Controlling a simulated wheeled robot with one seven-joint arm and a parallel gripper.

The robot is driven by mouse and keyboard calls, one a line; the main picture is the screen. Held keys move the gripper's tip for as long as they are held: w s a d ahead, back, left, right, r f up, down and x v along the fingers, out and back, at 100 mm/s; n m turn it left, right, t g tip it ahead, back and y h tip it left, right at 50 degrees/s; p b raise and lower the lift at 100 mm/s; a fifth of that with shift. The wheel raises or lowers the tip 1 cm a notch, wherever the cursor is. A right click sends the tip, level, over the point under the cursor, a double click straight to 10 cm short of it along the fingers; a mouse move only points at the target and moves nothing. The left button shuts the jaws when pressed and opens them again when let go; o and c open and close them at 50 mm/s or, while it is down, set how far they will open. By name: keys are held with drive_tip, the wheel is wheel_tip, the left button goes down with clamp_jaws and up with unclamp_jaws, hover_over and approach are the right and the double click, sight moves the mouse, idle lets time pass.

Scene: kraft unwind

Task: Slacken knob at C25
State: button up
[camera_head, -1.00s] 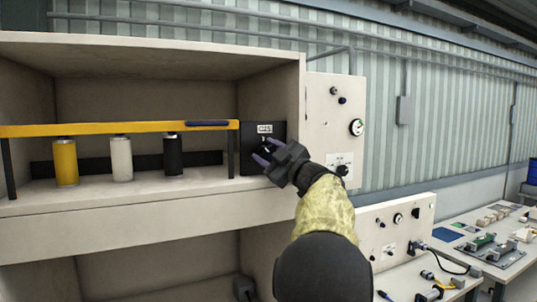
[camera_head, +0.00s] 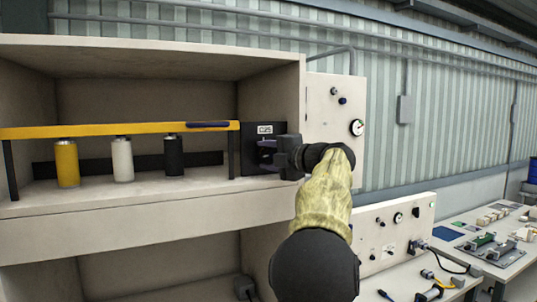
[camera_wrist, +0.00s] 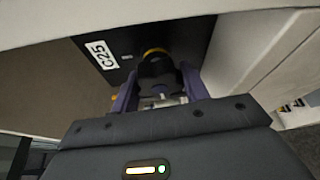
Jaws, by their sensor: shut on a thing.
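The black box with the white C25 label (camera_head: 265,129) stands at the right end of the shelf. The label also shows in the wrist view (camera_wrist: 102,54), at the upper left. My gripper (camera_head: 268,153) is at the front of this box, coming from the right. In the wrist view my gripper's purple fingers (camera_wrist: 158,92) are on either side of the dark knob (camera_wrist: 156,68) and shut on it. A yellow ring shows behind the knob at the box face. In the head view the gripper hides the knob.
A yellow bar (camera_head: 110,130) runs across the shelf left of the box, above yellow (camera_head: 67,165), white (camera_head: 123,162) and black cylinders (camera_head: 173,158). The cabinet's side wall and a gauge panel (camera_head: 335,105) are close on the right.

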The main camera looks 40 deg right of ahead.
drive_tip(key=shift+r+n+g+h, duration=0.2)
drive_tip(key=shift+n+g+h, duration=0.25)
drive_tip(key=shift+n, duration=0.95)
drive_tip(key=o, duration=0.6)
drive_tip(key=shift+c, duration=0.2)
drive_tip(key=o, duration=0.3)
drive_tip(key=shift+w, duration=0.15)
drive_tip(key=shift+o, duration=0.7)
drive_tip(key=shift+w+f, duration=0.2)
drive_tip(key=shift+f, duration=0.05)
drive_tip(key=shift+s, duration=0.1)
drive_tip(key=shift+s+d, duration=0.1)
